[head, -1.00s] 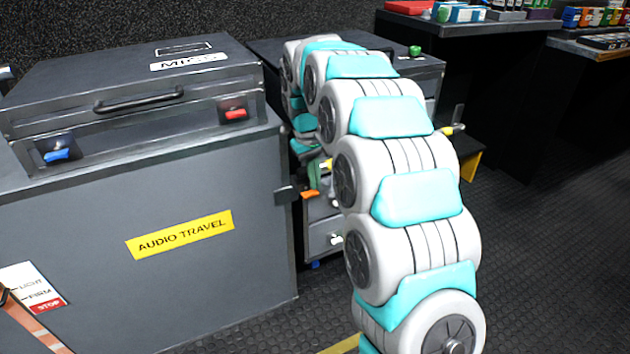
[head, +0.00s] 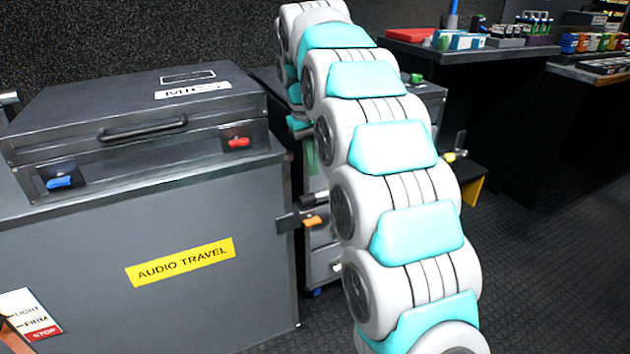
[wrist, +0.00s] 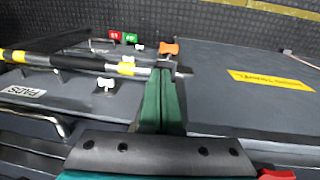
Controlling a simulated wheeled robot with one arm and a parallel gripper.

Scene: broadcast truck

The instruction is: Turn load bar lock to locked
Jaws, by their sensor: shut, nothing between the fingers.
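The load bar (wrist: 75,62), with black and yellow bands, runs in from the left in the wrist view and ends near my fingertips. An orange lever (wrist: 169,48), apparently the bar's lock, sits just beyond them; it also shows in the head view (head: 314,221) by the grey case's right edge. I cannot read whether it is at locked. My gripper (wrist: 162,72) has dark green fingers pressed together, empty, overlapping the bar's end in the wrist view. In the head view a green finger (head: 311,158) shows above the lever; my arm hides much of the bar.
The grey AUDIO TRAVEL case (head: 90,240) stands close at left, with a red latch (head: 238,143) and a blue latch (head: 59,182). A drawer unit (head: 322,262) stands behind my arm. Benches with small items (head: 480,45) are at the back right. The floor at right is clear.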

